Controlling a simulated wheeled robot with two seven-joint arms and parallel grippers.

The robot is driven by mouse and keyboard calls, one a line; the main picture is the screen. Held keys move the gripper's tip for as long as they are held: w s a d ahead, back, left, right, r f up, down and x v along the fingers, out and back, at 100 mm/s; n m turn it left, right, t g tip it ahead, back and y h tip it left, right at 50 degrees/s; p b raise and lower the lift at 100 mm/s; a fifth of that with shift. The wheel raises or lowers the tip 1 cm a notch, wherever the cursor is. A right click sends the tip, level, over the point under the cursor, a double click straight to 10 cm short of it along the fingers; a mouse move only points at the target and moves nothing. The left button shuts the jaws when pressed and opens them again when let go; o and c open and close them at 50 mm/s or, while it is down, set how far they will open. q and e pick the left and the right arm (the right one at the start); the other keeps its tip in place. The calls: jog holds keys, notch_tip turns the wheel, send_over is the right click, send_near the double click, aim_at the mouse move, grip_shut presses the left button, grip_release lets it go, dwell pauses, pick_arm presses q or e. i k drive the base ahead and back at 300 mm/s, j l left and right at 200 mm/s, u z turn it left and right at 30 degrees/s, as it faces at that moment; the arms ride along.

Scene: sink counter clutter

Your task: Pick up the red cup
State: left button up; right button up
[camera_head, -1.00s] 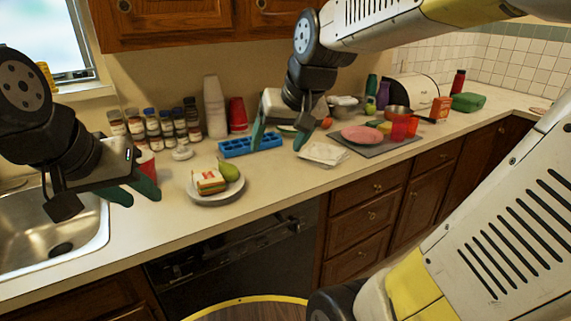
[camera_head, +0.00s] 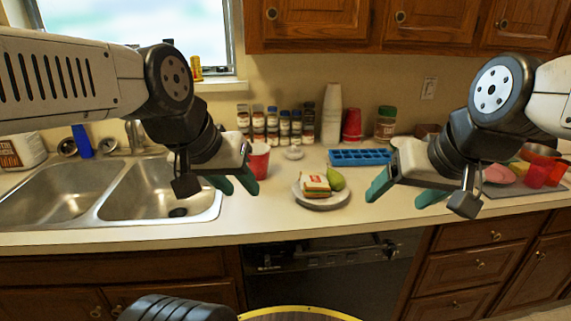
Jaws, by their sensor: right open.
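A red cup (camera_head: 260,160) stands on the counter just right of the sink, directly behind my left gripper (camera_head: 238,185), which hides part of its lower left side. My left gripper's teal fingers are apart and appear empty in front of the cup. A stack of red cups (camera_head: 352,125) stands upside down by the wall. My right gripper (camera_head: 402,194) is open and empty above the counter's front edge, right of the plate.
A plate (camera_head: 320,203) with a sandwich (camera_head: 316,185) and a pear (camera_head: 336,178) sits between my grippers. The double sink (camera_head: 160,195) is at left.

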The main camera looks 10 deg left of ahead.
aim_at(259, 158)
jog(key=j+u, duration=0.1)
jog(key=u, duration=1.5)
jog(key=i+l+u, duration=0.1)
jog(key=l+u, duration=0.2)
jog(key=l, duration=0.25)
jog(key=i+l+u, duration=0.1)
jog(key=l+u, duration=0.15)
jog(key=l, duration=0.3)
